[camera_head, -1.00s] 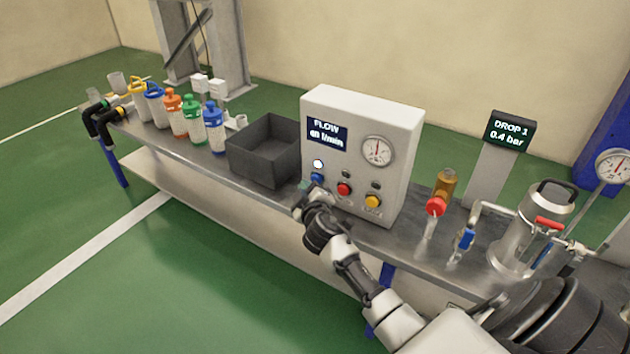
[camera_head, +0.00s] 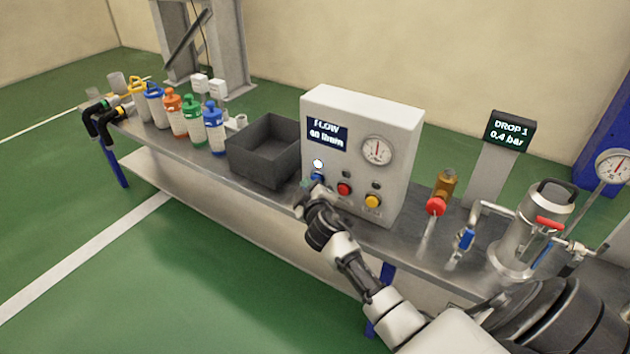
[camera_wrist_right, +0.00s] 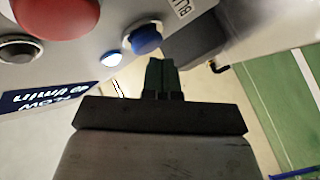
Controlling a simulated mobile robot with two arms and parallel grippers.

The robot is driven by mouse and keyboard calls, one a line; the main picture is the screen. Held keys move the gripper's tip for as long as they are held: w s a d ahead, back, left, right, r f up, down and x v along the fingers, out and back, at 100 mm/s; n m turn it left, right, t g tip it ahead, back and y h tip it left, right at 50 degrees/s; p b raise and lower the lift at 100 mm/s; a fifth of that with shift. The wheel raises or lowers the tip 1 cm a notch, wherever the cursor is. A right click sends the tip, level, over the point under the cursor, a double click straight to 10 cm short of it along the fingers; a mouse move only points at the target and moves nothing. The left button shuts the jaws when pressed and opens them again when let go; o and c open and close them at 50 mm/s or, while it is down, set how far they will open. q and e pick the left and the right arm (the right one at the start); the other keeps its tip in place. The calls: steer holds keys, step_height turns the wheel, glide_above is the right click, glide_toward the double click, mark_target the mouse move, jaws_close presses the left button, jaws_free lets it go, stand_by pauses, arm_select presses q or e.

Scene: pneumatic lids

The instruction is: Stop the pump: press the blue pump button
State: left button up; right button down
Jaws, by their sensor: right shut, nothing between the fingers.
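The blue pump button (camera_head: 318,177) is on the lower left of the front of a white control box (camera_head: 400,150). It sits below a lit white lamp (camera_head: 318,163). In the right wrist view the blue button (camera_wrist_right: 147,40) is just beyond the fingertips. My right gripper (camera_head: 306,187) is at the box's lower left front, close to the button. In the right wrist view its dark green fingers (camera_wrist_right: 162,68) are shut together with nothing between them. I cannot tell whether they touch the button. My left gripper is not in view.
A red button (camera_head: 344,189) and a yellow button (camera_head: 373,201) are right of the blue one. A dark open bin (camera_head: 262,167) stands left of the box. Several bottles stand farther left. A brown-and-red fitting (camera_head: 440,195) and a metal vessel (camera_head: 540,225) stand to the right.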

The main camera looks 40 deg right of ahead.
steer(key=shift+w+d, duration=0.2)
steer(key=shift+d, duration=0.25)
stand_by(0.5)
steer(key=shift+a, duration=0.1)
steer(key=shift+s+a, duration=0.35)
steer(key=shift+a, duration=0.4)
steer(key=shift+s+a, duration=0.3)
steer(key=shift+a, duration=0.45)
steer(key=shift+s+a, duration=0.35)
steer(key=shift+a, duration=0.45)
steer(key=shift+s+a, duration=0.3)
steer(key=shift+a, duration=0.45)
steer(key=shift+s, duration=0.1)
